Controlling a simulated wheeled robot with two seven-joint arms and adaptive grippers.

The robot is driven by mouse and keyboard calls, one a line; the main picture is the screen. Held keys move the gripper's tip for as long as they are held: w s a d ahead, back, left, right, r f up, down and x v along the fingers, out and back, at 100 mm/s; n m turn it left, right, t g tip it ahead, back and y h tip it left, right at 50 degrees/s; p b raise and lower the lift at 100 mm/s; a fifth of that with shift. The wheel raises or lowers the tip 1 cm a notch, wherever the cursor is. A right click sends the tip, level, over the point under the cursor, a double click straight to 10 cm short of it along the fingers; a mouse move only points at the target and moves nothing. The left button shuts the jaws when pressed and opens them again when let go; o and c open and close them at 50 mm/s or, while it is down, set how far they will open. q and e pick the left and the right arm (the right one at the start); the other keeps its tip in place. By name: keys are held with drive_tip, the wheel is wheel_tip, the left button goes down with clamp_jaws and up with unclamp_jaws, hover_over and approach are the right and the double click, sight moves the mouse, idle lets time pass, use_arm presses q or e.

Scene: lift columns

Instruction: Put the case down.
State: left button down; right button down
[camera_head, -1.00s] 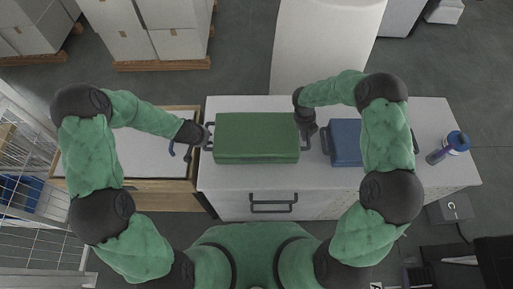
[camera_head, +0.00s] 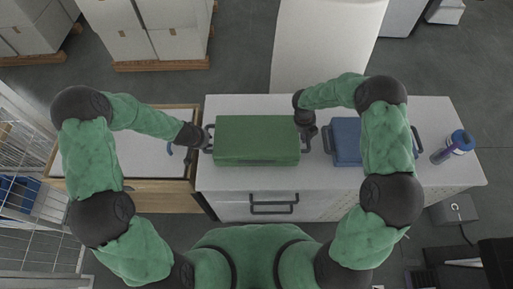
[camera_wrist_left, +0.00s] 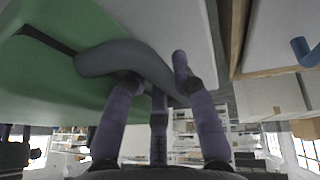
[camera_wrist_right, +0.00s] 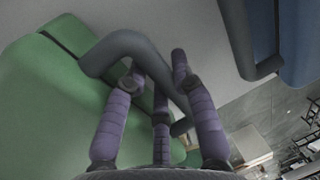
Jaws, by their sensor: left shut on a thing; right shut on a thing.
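The green case (camera_head: 256,140) is a flat box with a dark handle at each end. In the head view it is level over the white counter (camera_head: 330,195); I cannot tell whether it touches the top. My left gripper (camera_head: 204,137) is shut on the case's left handle, and the left wrist view shows the purple fingers around the grey handle (camera_wrist_left: 125,58). My right gripper (camera_head: 306,127) is shut on the right handle, and the right wrist view shows the fingers around that handle (camera_wrist_right: 125,48). The case's underside is hidden.
A blue case (camera_head: 346,142) lies on the counter to the right, with a bottle (camera_head: 455,146) at the right end. A wooden-sided table (camera_head: 150,190) with a light top adjoins on the left. A wire cage (camera_head: 35,215) stands at the far left.

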use_arm(q)
drive_tip(key=shift+w+f+b, duration=0.15)
drive_tip(key=shift+f+b, duration=0.45)
drive_tip(key=shift+b, duration=0.05)
use_arm(e)
drive_tip(key=shift+w+f, duration=0.15)
drive_tip(key=shift+f, duration=0.45)
use_arm(q)
drive_tip(key=c, duration=1)
unclamp_jaws()
drive_tip(key=shift+s, duration=0.2)
drive_tip(key=shift+c, duration=0.2)
use_arm(e)
drive_tip(key=c, duration=1)
unclamp_jaws()
drive_tip(key=shift+s, duration=0.2)
drive_tip(key=shift+c, duration=0.2)
use_arm(q)
drive_tip(key=shift+v, duration=3.9)
use_arm(e)
drive_tip(key=v, duration=1.2)
drive_tip(key=shift+f, duration=0.1)
